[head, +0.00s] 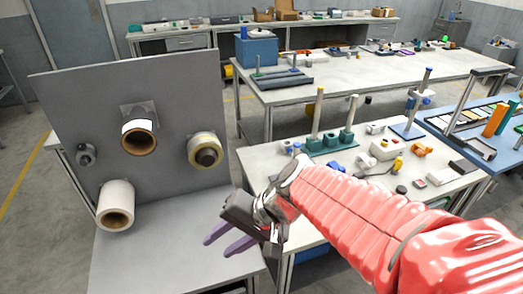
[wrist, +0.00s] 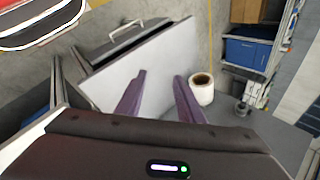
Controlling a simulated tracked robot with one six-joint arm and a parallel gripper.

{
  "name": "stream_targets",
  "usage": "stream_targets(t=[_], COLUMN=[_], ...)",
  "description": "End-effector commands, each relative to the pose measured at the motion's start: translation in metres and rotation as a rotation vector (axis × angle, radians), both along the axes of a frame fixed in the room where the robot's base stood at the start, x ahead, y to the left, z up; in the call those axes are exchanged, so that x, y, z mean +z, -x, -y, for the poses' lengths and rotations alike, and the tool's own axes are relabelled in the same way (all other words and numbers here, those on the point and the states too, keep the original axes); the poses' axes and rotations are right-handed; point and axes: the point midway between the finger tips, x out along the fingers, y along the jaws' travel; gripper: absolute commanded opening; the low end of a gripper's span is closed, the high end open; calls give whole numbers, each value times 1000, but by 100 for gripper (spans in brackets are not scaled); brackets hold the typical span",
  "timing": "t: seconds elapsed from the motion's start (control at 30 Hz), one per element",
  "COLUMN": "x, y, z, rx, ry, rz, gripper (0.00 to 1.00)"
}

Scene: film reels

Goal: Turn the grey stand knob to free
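A small grey knob-like part (head: 85,154) sticks out of the left side of the upright grey panel (head: 75,100) in the head view; I take it for the stand knob. Its setting is too small to read. A small grey part beside a white roll in the wrist view (wrist: 242,110) may be the same knob. My gripper (head: 217,246) is open and empty, with two purple fingers, in front of the panel's lower right and well away from the knob. The fingers also show apart in the wrist view (wrist: 160,76), with nothing between them.
The panel carries a brown-cored roll (head: 139,140), a yellowish roll (head: 206,151) and a white roll (head: 116,205), which projects below the knob. A bare grey tabletop (head: 165,250) lies below. A cluttered white table (head: 270,160) stands right, beside my arm.

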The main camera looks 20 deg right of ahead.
Motion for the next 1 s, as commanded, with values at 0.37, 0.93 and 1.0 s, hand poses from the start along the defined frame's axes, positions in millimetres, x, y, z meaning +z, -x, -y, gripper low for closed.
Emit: stream_targets(t=[0.37,0.93,1.0], x=[28,58,57], y=[37,42,42], z=[49,85,85], rx=[280,372,372], ry=[500,772,772], rz=[194,311,311], gripper=[34,34,31])
